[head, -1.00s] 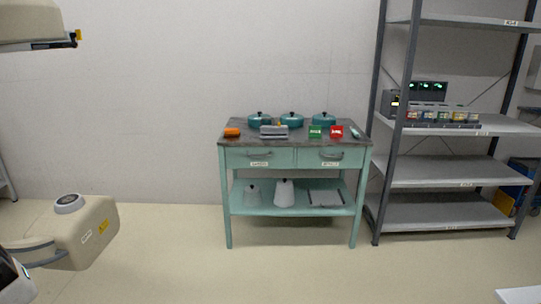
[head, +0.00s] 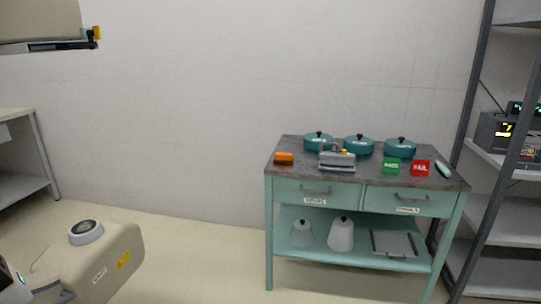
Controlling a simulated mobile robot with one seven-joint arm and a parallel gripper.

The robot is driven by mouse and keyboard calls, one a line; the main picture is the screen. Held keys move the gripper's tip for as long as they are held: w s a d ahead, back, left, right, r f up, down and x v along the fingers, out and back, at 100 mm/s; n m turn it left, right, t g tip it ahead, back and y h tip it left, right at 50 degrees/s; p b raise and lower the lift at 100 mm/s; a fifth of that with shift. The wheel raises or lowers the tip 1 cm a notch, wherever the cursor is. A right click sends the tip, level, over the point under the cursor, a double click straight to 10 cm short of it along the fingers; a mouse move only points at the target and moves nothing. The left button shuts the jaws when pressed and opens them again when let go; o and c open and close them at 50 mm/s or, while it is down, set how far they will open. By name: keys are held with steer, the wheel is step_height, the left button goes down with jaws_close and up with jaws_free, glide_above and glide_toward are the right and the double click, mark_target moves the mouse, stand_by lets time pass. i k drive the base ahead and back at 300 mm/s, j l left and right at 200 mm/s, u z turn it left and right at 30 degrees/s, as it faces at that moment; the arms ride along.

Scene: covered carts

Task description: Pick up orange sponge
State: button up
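The orange sponge (head: 284,158) is a small orange block on the left front part of the grey top of a teal cart (head: 316,190). Nothing touches it that I can see. A grey metal device (head: 337,161) stands just to its right, with a gap between. My gripper does not show in the head view. The beige body with a round grey cap at the lower left looks like part of my arm, well to the left of the cart and apart from the sponge.
Teal lidded pots (head: 359,145) line the back of the cart top. A green sign (head: 390,166) and a red sign (head: 419,167) stand at its front right. Grey shelving (head: 500,205) rises on the right, a white table (head: 25,150) at far left. Floor before the cart is clear.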

mark_target(282, 158)
steer(key=i+u, duration=0.25)
steer(key=i, duration=0.3)
steer(key=i+u, duration=0.25)
steer(key=i, duration=0.35)
steer(key=i+j, duration=0.15)
steer(key=i, duration=0.2)
steer(key=i+j+z, duration=0.1)
steer(key=i, duration=0.25)
steer(key=i+j, duration=0.15)
steer(key=i, duration=0.25)
steer(key=i+j+z, duration=0.25)
steer(key=i+j, duration=0.25)
